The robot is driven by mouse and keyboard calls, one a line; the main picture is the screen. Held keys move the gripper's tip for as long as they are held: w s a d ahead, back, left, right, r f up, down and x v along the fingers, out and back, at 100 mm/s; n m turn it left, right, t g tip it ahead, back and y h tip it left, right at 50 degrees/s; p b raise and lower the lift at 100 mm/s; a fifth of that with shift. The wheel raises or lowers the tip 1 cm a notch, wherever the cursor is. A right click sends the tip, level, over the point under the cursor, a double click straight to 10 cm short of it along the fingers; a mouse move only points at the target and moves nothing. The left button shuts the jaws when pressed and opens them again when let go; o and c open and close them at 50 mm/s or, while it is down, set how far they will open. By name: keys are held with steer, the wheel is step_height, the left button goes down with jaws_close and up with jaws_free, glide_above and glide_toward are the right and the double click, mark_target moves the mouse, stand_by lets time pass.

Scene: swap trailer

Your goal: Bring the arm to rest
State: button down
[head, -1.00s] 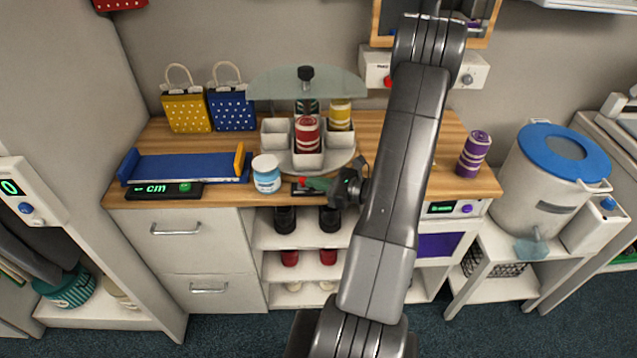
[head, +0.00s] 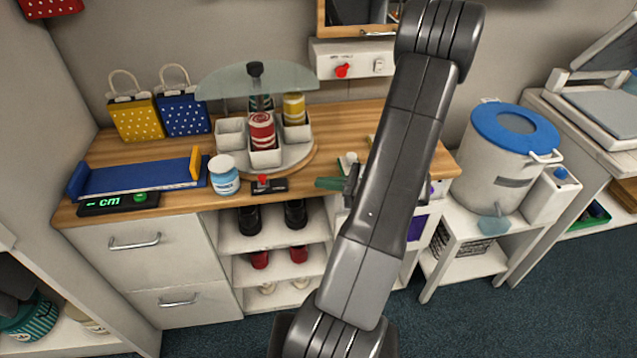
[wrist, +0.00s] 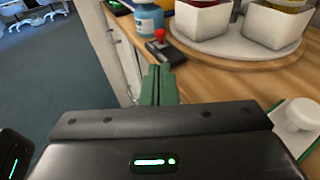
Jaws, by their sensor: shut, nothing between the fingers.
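My gripper (head: 328,184) is at the front edge of the wooden counter (head: 340,125), with its green fingers pointing left. In the wrist view the green fingers (wrist: 158,85) are together with nothing between them. My arm is bent upright across the middle of the head view and hides part of the counter behind it. A small black box with a red knob (head: 264,184) sits on the counter left of my gripper, apart from it. It also shows just beyond the fingertips in the wrist view (wrist: 163,50).
A turntable (head: 296,160) with white bins and cans under a glass shelf stands behind. A white-lidded jar (head: 224,176) and blue tray (head: 140,178) are to the left. A blue-lidded bucket (head: 495,170) stands at right. The floor (head: 455,315) at front right is clear.

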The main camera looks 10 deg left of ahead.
steer(key=shift+a, duration=0.1)
steer(key=p+x, duration=0.1)
steer(key=x, duration=0.2)
steer(key=w+p+x, duration=0.1)
steer(key=x, duration=0.3)
steer(key=p+x, duration=0.1)
steer(key=x, duration=0.2)
steer(key=shift+w+a+f+p, duration=0.15)
steer(key=shift+w+f+p, duration=0.1)
steer(key=shift+w+p, duration=0.05)
steer(key=shift+f+b, duration=0.2)
steer(key=shift+b, duration=0.1)
steer(key=shift+s+d+r, duration=0.1)
steer(key=shift+d+r, duration=0.1)
steer(key=shift+d, duration=0.45)
